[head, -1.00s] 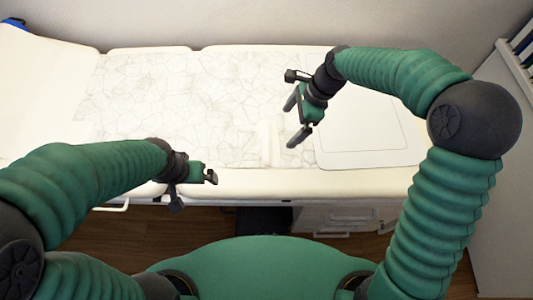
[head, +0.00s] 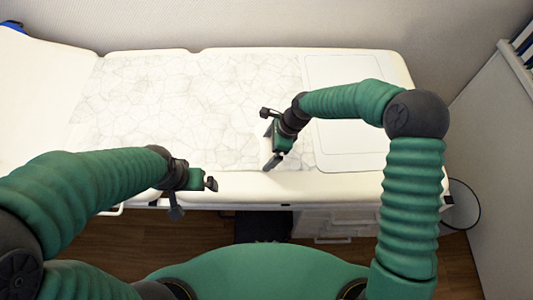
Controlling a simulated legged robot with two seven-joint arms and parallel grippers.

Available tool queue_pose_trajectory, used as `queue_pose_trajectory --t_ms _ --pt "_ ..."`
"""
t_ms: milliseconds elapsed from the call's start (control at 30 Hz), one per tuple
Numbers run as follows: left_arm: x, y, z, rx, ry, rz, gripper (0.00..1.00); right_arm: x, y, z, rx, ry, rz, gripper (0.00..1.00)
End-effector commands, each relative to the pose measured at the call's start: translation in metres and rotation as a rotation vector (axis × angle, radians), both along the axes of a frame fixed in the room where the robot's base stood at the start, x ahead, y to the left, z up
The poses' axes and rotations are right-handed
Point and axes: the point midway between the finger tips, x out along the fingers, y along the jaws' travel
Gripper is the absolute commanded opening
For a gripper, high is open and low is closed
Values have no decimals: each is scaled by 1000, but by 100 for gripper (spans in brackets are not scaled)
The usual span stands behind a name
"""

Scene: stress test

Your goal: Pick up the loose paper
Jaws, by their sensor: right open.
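The loose paper (head: 180,100) is a pale, crinkled sheet with fine grey crease lines. It lies flat along the middle of the white padded table (head: 330,187). My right gripper (head: 268,150) is open over the paper's right part, near its front edge. I see nothing between its fingers, and I cannot tell whether the fingertips touch the paper. My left gripper (head: 194,196) hangs at the table's front edge, in front of the paper. Its jaws are too small and dark to read.
A flat white panel (head: 345,75) with rounded corners lies right of the paper. The raised backrest (head: 35,85) is at the left. A wall runs behind the table, and a pale cabinet (head: 500,150) stands at the right. White drawers (head: 335,222) are below the table.

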Motion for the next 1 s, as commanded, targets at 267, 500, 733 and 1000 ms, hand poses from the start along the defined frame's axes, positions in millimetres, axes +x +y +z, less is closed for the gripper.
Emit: queue_pose_trajectory --t_ms 267,500,733,1000 --pt "0 0 0 0 0 0 100 0 1 -1 0 0 1 91" --pt "0 0 0 0 0 0 100 0 1 -1 0 -1 1 59" --pt "0 0 0 0 0 0 100 0 1 -1 0 -1 1 41" --pt "0 0 2 0 0 0 100 0 0 7 -1 -3 1 41"
